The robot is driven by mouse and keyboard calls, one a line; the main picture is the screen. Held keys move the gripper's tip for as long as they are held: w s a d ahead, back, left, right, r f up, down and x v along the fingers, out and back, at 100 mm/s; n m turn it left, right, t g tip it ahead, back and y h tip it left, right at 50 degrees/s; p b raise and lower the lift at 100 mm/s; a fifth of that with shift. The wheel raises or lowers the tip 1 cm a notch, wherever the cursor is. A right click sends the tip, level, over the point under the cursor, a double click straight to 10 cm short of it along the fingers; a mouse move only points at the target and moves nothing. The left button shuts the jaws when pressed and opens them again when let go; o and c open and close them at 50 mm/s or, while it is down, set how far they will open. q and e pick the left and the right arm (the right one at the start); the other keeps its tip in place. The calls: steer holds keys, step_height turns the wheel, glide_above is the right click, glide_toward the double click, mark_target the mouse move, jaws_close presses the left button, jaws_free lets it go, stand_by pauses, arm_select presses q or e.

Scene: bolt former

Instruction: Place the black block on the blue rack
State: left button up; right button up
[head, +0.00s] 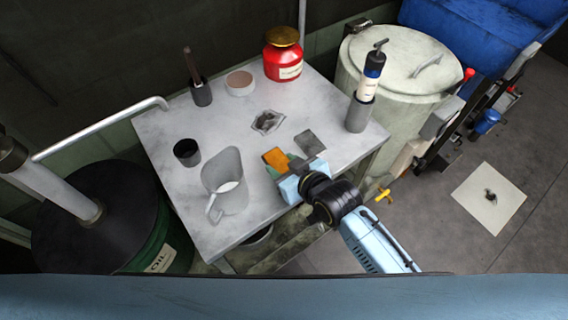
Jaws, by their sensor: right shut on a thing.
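My right gripper (284,172) comes in from the lower right over the table's right front part. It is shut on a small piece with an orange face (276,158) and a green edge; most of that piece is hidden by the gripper. A dark grey, flat-looking block (310,142) lies on the table just beyond the gripper, apart from the orange face. I cannot tell for sure whether it is the black block. No blue rack shows clearly; a large blue container (475,35) stands at the top right. My left gripper is not in view.
The grey table (165,130) holds a pitcher (228,185), a dark cup (187,152), a red jar (284,62), a bowl (240,84), a brush holder (201,94) and a bottle in a grey holder (358,115). A pale drum (400,75) stands behind right; an oil barrel (160,240) stands left.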

steer(key=shift+w, duration=0.1)
steer(key=o, duration=1.4)
steer(key=shift+f, duration=0.15)
steer(key=shift+f+b, duration=0.15)
steer(key=shift+b, duration=0.4)
steer(key=p+v, duration=0.2)
steer(key=v, duration=1.1)
steer(key=shift+s+f+p, duration=0.15)
steer(key=shift+s+p, duration=0.2)
steer(key=shift+s, duration=0.2)
